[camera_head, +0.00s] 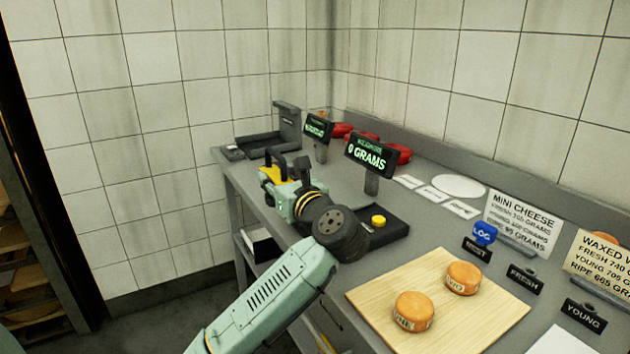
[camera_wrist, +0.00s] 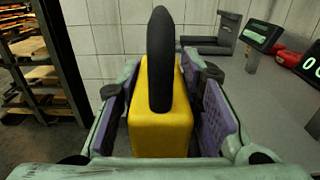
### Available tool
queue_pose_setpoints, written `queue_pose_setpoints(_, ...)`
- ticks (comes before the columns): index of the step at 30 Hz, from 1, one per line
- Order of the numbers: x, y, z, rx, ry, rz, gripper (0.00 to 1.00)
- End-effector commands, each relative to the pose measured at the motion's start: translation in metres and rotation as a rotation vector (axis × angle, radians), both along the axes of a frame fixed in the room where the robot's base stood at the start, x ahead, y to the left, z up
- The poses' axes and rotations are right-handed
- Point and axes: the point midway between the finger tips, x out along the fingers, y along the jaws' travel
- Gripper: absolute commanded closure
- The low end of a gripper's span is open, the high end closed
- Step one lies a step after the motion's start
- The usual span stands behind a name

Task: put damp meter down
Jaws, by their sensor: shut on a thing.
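The damp meter (camera_wrist: 160,125) is a yellow block with a black upright part on it in the wrist view. My gripper (camera_wrist: 162,120) is shut on it, with a purple pad on each side of the yellow body. In the head view the yellow of the damp meter (camera_head: 271,174) shows at the end of my gripper (camera_head: 283,180), near the left edge of the grey counter (camera_head: 330,163). My arm hides part of the counter there. I cannot tell how far above the counter the meter is.
A black device (camera_head: 287,128) stands at the back left. A wooden board (camera_head: 460,325) holds two orange cheeses (camera_head: 413,312). Shelves (camera_wrist: 30,75) stand at left.

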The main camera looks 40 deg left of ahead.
Motion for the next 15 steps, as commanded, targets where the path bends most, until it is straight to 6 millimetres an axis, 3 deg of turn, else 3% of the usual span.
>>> queue_pose_setpoints(15, 0.130, 0.011, -0.007, 0.003, 0.003, -0.003, 1.00)
